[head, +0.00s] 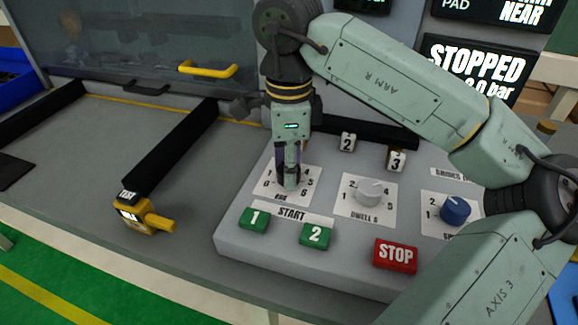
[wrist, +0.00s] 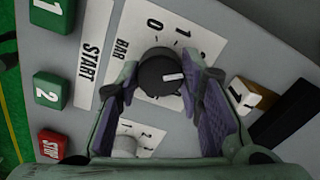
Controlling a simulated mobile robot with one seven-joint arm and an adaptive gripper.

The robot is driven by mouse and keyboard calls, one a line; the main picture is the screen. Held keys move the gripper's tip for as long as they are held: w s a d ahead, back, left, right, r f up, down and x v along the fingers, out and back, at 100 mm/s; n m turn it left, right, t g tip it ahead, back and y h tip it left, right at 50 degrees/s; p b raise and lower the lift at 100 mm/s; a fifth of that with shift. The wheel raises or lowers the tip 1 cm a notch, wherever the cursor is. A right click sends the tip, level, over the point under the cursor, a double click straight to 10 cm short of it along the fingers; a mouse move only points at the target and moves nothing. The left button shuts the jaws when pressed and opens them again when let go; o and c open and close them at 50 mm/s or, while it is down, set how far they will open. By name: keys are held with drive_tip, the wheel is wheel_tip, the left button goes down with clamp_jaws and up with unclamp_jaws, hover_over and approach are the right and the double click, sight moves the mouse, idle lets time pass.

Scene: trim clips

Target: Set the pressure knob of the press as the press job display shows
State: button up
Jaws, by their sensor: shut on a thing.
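The pressure knob (wrist: 158,76) is a black round knob with a white pointer line, on a white dial plate marked BAR (wrist: 122,48). In the wrist view the pointer faces right; the marks 0 and 1 show above the knob and other marks are hidden. My gripper (head: 290,182) points down onto this dial at the left of the sloped panel. In the wrist view its purple-padded fingers (wrist: 168,88) are shut on the knob's sides. A black display (head: 475,68) reads STOPPED and a bar value, partly hidden by my arm. Another display (head: 500,12) above it is cut off, showing PAD and NEAR.
The grey panel also carries a light grey DWELL knob (head: 369,193), a blue knob (head: 455,210), green buttons 1 (head: 254,219) and 2 (head: 316,234), a red STOP button (head: 395,256) and white numbered switches (head: 347,142). A yellow-handled device (head: 140,218) stands left.

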drive_tip(key=m+b, duration=0.2)
drive_tip(key=m, duration=0.1)
drive_tip(key=shift+f, duration=0.15)
drive_tip(key=m+b, duration=0.2)
drive_tip(key=m, duration=0.2)
drive_tip(key=m+b, duration=0.1)
drive_tip(key=m, duration=0.2)
drive_tip(key=shift+m, duration=0.3)
drive_tip(key=shift+r+m+b, duration=0.2)
drive_tip(key=shift+m+b, duration=0.45)
drive_tip(key=shift+m, duration=1.35)
drive_tip(key=o, duration=1.2)
drive_tip(key=shift+c, duration=0.2)
